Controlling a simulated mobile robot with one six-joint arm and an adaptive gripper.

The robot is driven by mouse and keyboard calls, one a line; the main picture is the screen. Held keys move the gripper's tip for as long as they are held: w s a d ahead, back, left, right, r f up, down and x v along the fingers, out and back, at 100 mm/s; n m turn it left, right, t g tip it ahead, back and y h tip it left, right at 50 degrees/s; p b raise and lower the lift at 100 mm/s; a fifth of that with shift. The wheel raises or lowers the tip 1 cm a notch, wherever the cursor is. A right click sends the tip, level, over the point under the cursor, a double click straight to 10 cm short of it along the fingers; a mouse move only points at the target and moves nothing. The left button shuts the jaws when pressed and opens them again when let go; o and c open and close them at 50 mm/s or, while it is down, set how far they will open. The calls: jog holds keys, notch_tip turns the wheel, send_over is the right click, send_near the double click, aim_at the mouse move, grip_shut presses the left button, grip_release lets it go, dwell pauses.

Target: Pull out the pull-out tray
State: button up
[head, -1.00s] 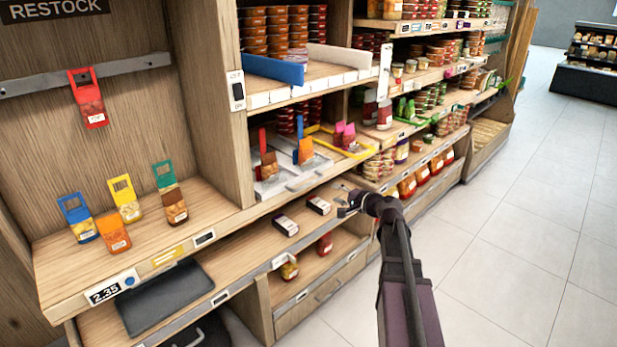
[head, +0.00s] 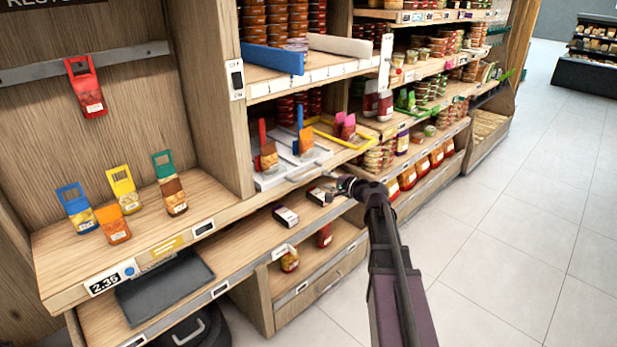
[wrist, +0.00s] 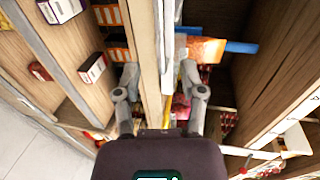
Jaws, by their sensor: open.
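A light grey pull-out tray (head: 272,181) with a bar handle (head: 304,173) at its front lies on the middle shelf in the head view. Packets with red and blue tops stand on it. My gripper (head: 325,191) is open and empty, just below and right of the handle, near the shelf's front edge. It appears apart from the handle. In the wrist view, the fingers of my gripper (wrist: 160,92) stand on either side of a wooden shelf edge and a pale strip. I cannot tell whether they touch either one.
A dark tray (head: 165,287) lies on the lower left shelf. Small dark boxes (head: 285,215) sit on the lower shelf below my gripper. A yellow-edged tray (head: 345,140) is right of the grey tray. Open tiled floor (head: 500,250) lies to the right.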

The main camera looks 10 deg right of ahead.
aim_at(309, 174)
jog(key=b+x, duration=0.1)
jog(key=x, duration=0.8)
jog(key=shift+b, duration=0.3)
jog(key=shift+c, duration=0.2)
grip_shut()
